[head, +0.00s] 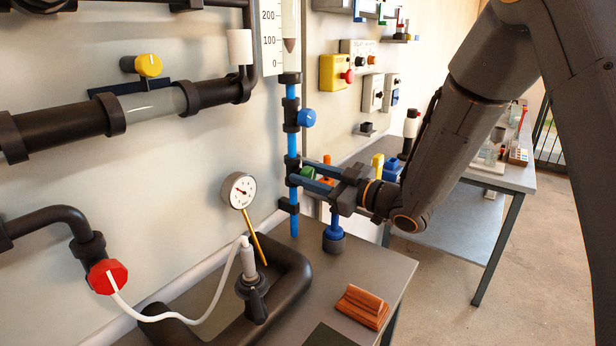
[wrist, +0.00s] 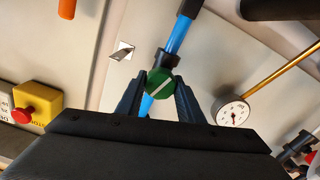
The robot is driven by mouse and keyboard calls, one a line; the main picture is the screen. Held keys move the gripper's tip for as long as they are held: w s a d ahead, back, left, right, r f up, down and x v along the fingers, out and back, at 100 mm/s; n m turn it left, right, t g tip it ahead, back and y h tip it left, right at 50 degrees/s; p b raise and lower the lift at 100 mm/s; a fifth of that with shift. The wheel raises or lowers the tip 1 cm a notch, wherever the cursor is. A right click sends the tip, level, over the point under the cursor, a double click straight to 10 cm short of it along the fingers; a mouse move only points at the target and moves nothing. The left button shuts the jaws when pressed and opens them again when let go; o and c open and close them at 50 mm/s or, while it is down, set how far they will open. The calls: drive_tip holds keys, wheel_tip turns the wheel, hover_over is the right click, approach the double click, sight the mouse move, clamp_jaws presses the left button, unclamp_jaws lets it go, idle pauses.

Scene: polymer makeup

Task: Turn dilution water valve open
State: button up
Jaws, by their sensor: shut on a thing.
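A vertical blue pipe (head: 294,222) with black fittings runs down beside the wall panel in the head view. A green knob (head: 307,172) sits low on it, partly hidden by my gripper (head: 303,175). In the wrist view the green knob (wrist: 160,84) shows between my two dark fingers (wrist: 158,92), with a white line slanting across its face. The line is not parallel to the blue pipe (wrist: 178,36) behind it. My gripper is shut on the green knob. Which knob is the dilution water valve is not labelled in these views.
A blue knob (head: 307,118) is higher on the pipe. A pressure gauge (head: 239,190) on a brass stem stands left of my gripper. A red knob (head: 108,277) and yellow knob (head: 148,66) are farther left.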

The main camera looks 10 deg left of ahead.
drive_tip(key=o, duration=1)
drive_tip(key=b+v, duration=0.1)
drive_tip(key=v, duration=0.7)
drive_tip(key=shift+b, duration=0.4)
